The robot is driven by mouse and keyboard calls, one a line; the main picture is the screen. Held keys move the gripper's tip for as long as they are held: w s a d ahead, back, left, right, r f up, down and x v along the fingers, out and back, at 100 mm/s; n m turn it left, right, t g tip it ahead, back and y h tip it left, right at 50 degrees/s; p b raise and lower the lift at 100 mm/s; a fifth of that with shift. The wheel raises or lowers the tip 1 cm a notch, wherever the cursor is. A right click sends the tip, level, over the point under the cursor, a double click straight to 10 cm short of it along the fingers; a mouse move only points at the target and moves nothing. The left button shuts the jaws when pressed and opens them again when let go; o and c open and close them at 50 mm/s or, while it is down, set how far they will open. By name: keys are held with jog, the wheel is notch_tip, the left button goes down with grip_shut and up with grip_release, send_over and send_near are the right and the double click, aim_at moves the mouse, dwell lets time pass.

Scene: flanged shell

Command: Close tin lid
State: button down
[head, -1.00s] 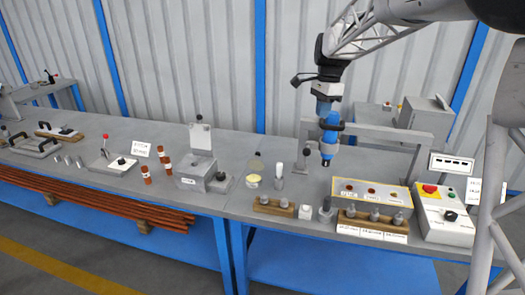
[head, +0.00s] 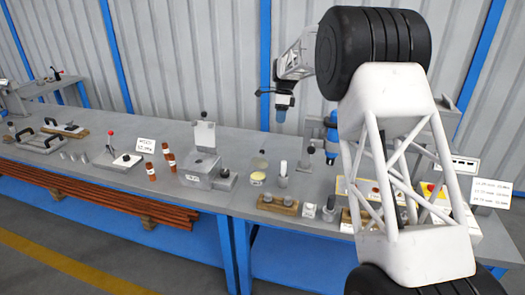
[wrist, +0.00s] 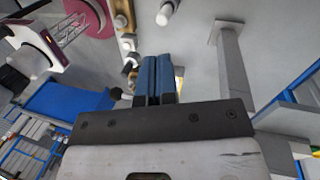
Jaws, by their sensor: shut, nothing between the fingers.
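A small round tin (head: 257,179) with a pale yellow inside sits on the bench, left of the table joint's right-hand items. Its round lid (head: 259,162) stands raised behind it. Left of it is a grey metal box (head: 200,172) with its own flat lid (head: 204,136) standing upright. My gripper (head: 281,118) hangs above the back of the bench, above and to the right of the round tin, touching nothing. In the wrist view its blue fingers (wrist: 160,80) are together and empty. I cannot pick out the tin in the wrist view.
A blue-bodied tool (head: 331,140) stands further right. My arm hides much of the control panels. Behind the tin the bench is clear.

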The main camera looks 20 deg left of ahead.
jog(key=m, duration=0.2)
send_near(261, 159)
notch_tip(261, 159, up, 3)
jog(key=w, duration=0.3)
jog(key=shift+a+r+g, duration=0.1)
jog(key=shift+r+g, duration=0.1)
jog(key=shift+g, duration=0.2)
jog(key=shift+f, duration=0.15)
jog(key=shift+x, duration=4.9)
jog(key=shift+s+t, duration=0.4)
jog(key=shift+t, duration=0.4)
jog(key=shift+s+t, duration=0.4)
jog(key=shift+t, duration=0.4)
